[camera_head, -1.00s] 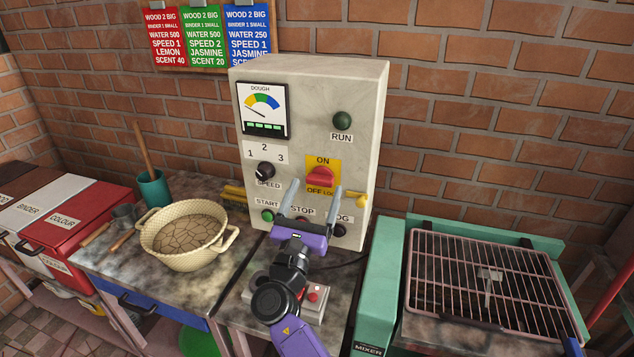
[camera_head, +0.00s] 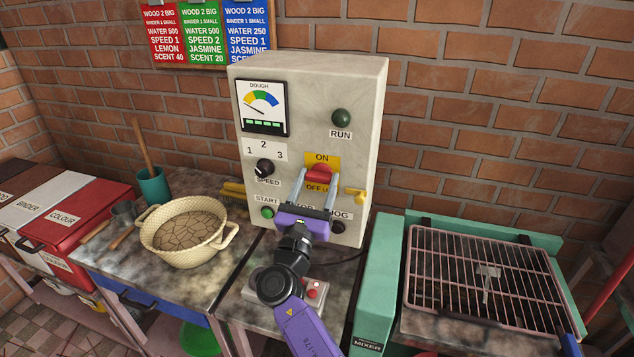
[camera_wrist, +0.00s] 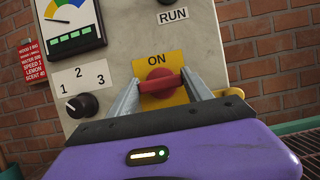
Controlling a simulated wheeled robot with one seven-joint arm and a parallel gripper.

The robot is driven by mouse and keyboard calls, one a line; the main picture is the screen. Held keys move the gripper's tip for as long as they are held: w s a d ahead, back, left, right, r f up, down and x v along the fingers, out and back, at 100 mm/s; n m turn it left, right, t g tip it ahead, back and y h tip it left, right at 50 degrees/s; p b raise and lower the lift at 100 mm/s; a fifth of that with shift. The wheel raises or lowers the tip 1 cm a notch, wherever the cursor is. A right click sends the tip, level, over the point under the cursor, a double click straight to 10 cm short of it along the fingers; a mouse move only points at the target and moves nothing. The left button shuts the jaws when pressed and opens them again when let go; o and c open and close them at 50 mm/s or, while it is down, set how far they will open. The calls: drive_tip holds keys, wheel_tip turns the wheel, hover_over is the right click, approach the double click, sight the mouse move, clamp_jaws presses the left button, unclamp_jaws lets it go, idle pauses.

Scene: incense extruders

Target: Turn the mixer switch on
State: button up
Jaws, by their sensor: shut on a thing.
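The mixer switch (camera_head: 319,176) is a red rotary handle on a yellow plate marked ON above and OFF below, on the front of the grey control box (camera_head: 361,93). It also shows in the wrist view (camera_wrist: 160,81), with its bar lying roughly crosswise between my fingers. My gripper (camera_head: 318,180) is purple with grey fingers, and reaches up to the switch from below. In the wrist view my gripper (camera_wrist: 163,88) is shut on the switch, one finger at each end of the bar. My fingers hide part of the plate and the lower labels.
The box also carries a speed knob (camera_head: 264,168), a green start button (camera_head: 267,213), a dark run lamp (camera_head: 342,118) and a dough gauge (camera_head: 262,107). A yellow tab (camera_head: 355,195) sits right of the switch. A basket-like bowl (camera_head: 190,232) stands left; a grille (camera_head: 485,275) lies right.

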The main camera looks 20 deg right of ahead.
drive_tip(key=shift+f+m+b, duration=0.1)
drive_tip(key=shift+m+b, duration=0.3)
drive_tip(key=shift+b, duration=0.05)
drive_tip(key=m+g+h+b, duration=0.1)
drive_tip(key=m+b, duration=0.2)
drive_tip(key=m+g+h+b, duration=0.1)
drive_tip(key=m+g+b, duration=0.1)
drive_tip(key=m+b, duration=0.2)
drive_tip(key=m+g+h+b, duration=0.1)
drive_tip(key=m+g+b, duration=0.1)
drive_tip(key=m+b, duration=0.1)
drive_tip(key=shift+m+h+b, duration=0.3)
drive_tip(key=shift+m, duration=0.4)
drive_tip(key=m+g+b, duration=0.1)
drive_tip(key=m, duration=0.2)
drive_tip(key=m+g+b, duration=0.1)
drive_tip(key=m+b, duration=0.1)
drive_tip(key=m, duration=0.1)
drive_tip(key=shift+a+g, duration=0.1)
drive_tip(key=shift+g, duration=0.2)
drive_tip(key=shift+m+g+y+b, duration=0.55)
drive_tip(key=shift+m+g+y, duration=0.15)
drive_tip(key=shift+m, duration=1.4)
drive_tip(key=o, duration=1.4)
drive_tip(key=shift+c, duration=0.2)
